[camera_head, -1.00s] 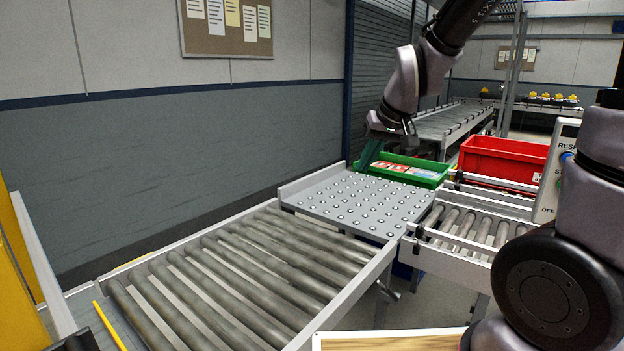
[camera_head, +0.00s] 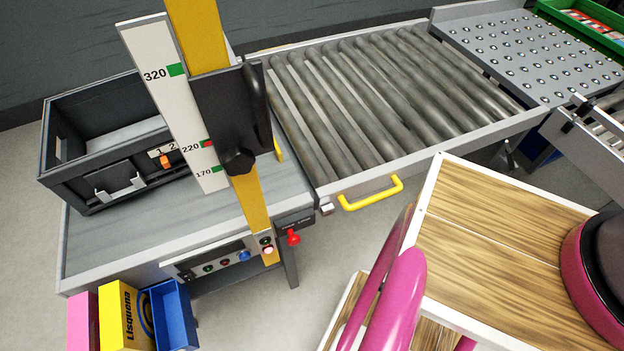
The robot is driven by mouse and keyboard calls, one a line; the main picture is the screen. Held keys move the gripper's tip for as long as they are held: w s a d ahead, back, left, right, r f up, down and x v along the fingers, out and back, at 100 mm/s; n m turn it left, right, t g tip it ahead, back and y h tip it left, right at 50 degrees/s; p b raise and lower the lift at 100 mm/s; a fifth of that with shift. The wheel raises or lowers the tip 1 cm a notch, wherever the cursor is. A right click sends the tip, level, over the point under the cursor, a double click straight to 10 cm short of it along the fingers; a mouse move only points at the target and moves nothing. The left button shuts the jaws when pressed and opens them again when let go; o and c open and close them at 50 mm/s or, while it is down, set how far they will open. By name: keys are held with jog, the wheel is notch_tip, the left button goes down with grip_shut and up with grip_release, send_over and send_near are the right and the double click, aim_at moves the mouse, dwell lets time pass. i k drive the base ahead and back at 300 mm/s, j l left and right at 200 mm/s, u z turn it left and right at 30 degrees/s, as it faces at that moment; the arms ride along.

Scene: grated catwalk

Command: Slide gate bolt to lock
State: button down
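The roller section (camera_head: 400,100) has a yellow handle (camera_head: 370,194) on its front edge. A small grey metal piece (camera_head: 327,208) sits at its near corner, beside the handle. It may be the bolt, but it is too small to tell its position. A dark plate with a red knob (camera_head: 292,238) is just left of it, on the edge of the grey bench. My gripper is outside the picture.
A grey bench (camera_head: 110,240) holds a black crate (camera_head: 62,180). A yellow post (camera_head: 200,35) with a white height scale (camera_head: 165,85) rises there. Small pink, yellow and blue boxes (camera_head: 172,315) sit in front. A ball-transfer table (camera_head: 505,50) and green tray (camera_head: 590,22) lie at upper right.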

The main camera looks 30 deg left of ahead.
aim_at(294, 240)
jog(key=k+l+u, duration=0.2)
jog(key=k+u, duration=0.2)
jog(key=k, duration=0.15)
jog(key=u, duration=1.35)
jog(key=k, duration=0.75)
